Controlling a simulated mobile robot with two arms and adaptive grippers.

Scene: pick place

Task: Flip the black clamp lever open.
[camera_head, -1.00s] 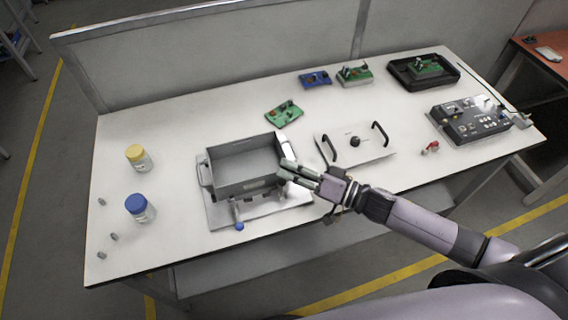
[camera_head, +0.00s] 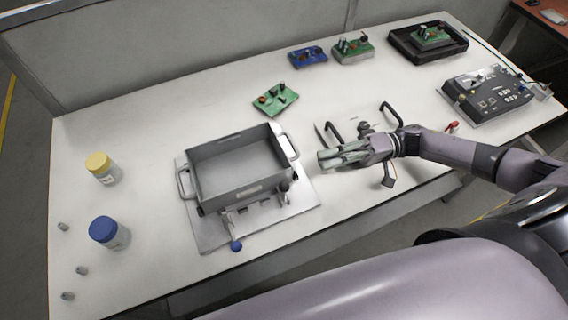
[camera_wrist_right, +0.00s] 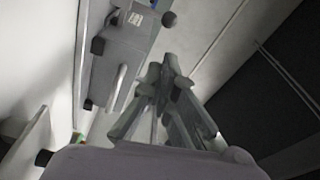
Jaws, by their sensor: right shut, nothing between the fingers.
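A grey open metal box (camera_head: 240,166) sits on a flat base plate (camera_head: 212,237) at the centre-left of the table. A dark knob (camera_head: 284,187), perhaps the black clamp lever, stands at the box's front right corner. A lever with a blue ball end (camera_head: 236,245) points toward the table's front edge. My right gripper (camera_head: 320,158) is shut and empty, to the right of the box and apart from it. In the wrist view, the shut fingers (camera_wrist_right: 171,66) are near the box (camera_wrist_right: 125,45), with a dark ball knob (camera_wrist_right: 169,18) beyond. My left gripper is not seen.
A lid with black handles (camera_head: 388,112) lies behind my right gripper, partly hidden. Yellow-capped (camera_head: 103,168) and blue-capped (camera_head: 108,233) jars stand at left. Circuit boards (camera_head: 275,99) lie farther back. A control box (camera_head: 490,93) is at right.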

